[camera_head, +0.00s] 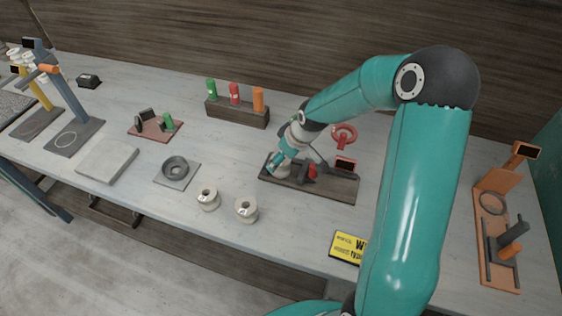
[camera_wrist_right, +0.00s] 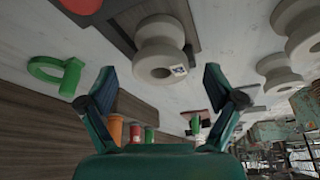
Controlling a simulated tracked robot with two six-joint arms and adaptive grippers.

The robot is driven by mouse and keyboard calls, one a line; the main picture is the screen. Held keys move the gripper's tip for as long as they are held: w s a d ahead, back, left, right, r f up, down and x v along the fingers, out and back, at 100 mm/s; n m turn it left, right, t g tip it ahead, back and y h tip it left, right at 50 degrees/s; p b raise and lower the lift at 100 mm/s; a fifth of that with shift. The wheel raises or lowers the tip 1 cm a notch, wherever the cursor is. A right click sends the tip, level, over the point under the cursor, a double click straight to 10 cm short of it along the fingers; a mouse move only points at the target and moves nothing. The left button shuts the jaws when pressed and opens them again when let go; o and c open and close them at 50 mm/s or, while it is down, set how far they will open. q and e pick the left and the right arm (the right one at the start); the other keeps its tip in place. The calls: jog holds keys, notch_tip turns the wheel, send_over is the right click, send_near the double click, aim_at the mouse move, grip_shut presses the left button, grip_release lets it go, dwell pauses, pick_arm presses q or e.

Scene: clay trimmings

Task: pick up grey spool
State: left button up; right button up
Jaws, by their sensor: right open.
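A pale grey spool (camera_wrist_right: 160,55) with a small label stands at the end of a dark board in the right wrist view. In the head view the spool (camera_head: 282,171) is partly hidden by my right gripper at the left end of the dark board (camera_head: 325,190). My right gripper (camera_head: 284,156) is open; in its wrist view the two fingertips (camera_wrist_right: 155,82) are spread wide, with the spool ahead between them. I see no contact. Two similar cream spools, the left (camera_head: 208,199) and the right (camera_head: 246,209), stand on the table. My left gripper is out of view.
A red part (camera_head: 312,171) is on the dark board and a red ring (camera_head: 344,136) stands behind it. A wooden rack (camera_head: 237,113) with coloured cylinders is behind left. A yellow sign (camera_head: 347,247) lies in front. Table is clear between the cream spools and board.

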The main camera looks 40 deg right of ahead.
jog(key=shift+x, duration=1.35)
jog(key=shift+w+r, duration=0.1)
jog(key=c, duration=1.6)
jog(key=shift+o, duration=0.2)
jog(key=shift+r, duration=0.15)
notch_tip(320, 180, up, 20)
jog(key=b, duration=0.2)
